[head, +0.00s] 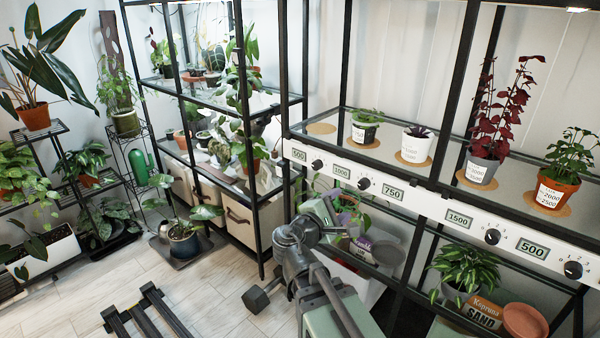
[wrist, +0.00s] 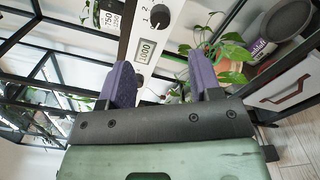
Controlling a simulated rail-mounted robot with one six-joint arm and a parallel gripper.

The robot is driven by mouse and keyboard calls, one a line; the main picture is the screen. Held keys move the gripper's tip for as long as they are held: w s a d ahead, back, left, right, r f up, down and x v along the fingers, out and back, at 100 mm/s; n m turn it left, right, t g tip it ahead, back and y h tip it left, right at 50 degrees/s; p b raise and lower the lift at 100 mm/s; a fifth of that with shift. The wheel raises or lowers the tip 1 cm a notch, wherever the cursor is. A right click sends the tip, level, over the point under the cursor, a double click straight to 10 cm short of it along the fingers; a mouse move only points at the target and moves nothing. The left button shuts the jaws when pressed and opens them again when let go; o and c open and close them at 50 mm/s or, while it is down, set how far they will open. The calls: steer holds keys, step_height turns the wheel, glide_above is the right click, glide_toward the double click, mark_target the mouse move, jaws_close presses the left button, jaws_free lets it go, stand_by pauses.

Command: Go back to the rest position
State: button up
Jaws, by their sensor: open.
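My gripper (wrist: 162,75) has two purple fingers set wide apart in the wrist view, with nothing between them. Behind the fingertips are the white control panel (wrist: 172,25), a display (wrist: 146,50) reading 1000 and its knobs. In the head view my arm stands folded at the lower middle, in front of the lower shelf of the right rack. The gripper's fingers are hard to make out there against the plants and pots behind. I cannot tell whether the fingers touch anything.
The right rack's shelf holds a small green plant (head: 367,131), a white pot (head: 414,147), a dark red plant (head: 487,127) and a terracotta pot (head: 555,193) on cork mats. One cork mat (head: 321,128) is bare.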

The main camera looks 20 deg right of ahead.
steer(key=s+a+f+m+g+y, duration=0.1)
steer(key=s+f+m+g+y, duration=0.45)
steer(key=f+m, duration=0.45)
steer(key=s+a+f+m+g+y, duration=0.3)
steer(key=s+a+f+g+y, duration=0.3)
steer(key=a+y, duration=0.3)
step_height(320, 180, up, 24)
steer(key=t+p, duration=0.1)
steer(key=p, duration=2.4)
steer(key=shift+w+d, duration=0.2)
steer(key=shift+d, duration=0.15)
steer(key=shift+t+y, duration=0.25)
